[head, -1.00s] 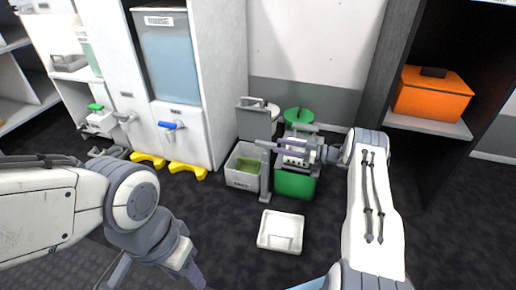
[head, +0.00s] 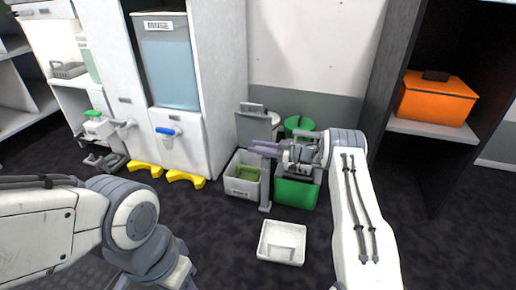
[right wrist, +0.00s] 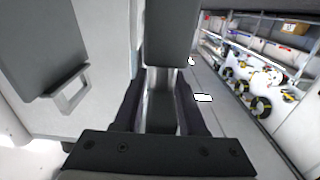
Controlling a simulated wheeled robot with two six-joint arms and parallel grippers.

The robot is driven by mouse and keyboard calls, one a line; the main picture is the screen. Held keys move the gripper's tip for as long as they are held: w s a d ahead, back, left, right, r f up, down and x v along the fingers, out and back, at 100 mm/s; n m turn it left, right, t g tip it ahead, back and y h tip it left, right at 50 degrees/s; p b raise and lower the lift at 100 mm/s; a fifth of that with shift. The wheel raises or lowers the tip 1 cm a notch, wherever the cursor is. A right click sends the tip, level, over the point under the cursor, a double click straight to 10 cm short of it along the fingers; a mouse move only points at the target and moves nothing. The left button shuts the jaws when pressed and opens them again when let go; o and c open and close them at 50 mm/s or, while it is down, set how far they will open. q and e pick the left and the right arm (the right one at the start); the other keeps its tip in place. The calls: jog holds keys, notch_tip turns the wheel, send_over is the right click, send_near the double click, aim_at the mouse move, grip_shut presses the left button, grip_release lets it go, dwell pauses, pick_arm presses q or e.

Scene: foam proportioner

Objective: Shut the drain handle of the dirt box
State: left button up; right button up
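My right gripper (head: 260,149) points left above the boxes beside the cabinet, its two fingers a little apart. In the right wrist view the dark fingers (right wrist: 160,112) stand apart on either side of a grey upright part (right wrist: 161,112); I cannot tell whether they touch it. A pale open box (head: 240,188) with green contents stands below and left of the gripper. I cannot tell for sure which box is the dirt box, and I cannot make out its drain handle. My left gripper (head: 160,282) is mostly cut off at the bottom edge.
A rinse tank (head: 171,75) with a blue tap handle (head: 168,131) is at left, with yellow feet (head: 185,178) below. A green box (head: 296,193) stands under my right gripper. A white tray (head: 281,243) lies on open floor. An orange case (head: 437,99) sits on the right shelf.

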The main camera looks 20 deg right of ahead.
grip_shut()
jog(key=shift+r+p, duration=0.1)
jog(key=shift+p, duration=0.25)
jog(key=shift+w+d+m+t+h+p, duration=0.1)
jog(key=shift+d+m+t+h+p, duration=0.7)
jog(key=shift+m+h+p, duration=2)
jog(key=shift+w+d+m+t+h+p, duration=0.15)
jog(key=shift+d+m+t+h+p, duration=0.85)
jog(key=shift+m+h, duration=3.4)
jog(key=shift+w+d+m+t+h+p, duration=0.1)
jog(key=shift+d+m+t+h+p, duration=0.45)
jog(key=shift+m+h+p, duration=3.15)
jog(key=n+h+b, duration=0.3)
jog(key=shift+a+n+h, duration=0.1)
jog(key=shift+n+h, duration=0.2)
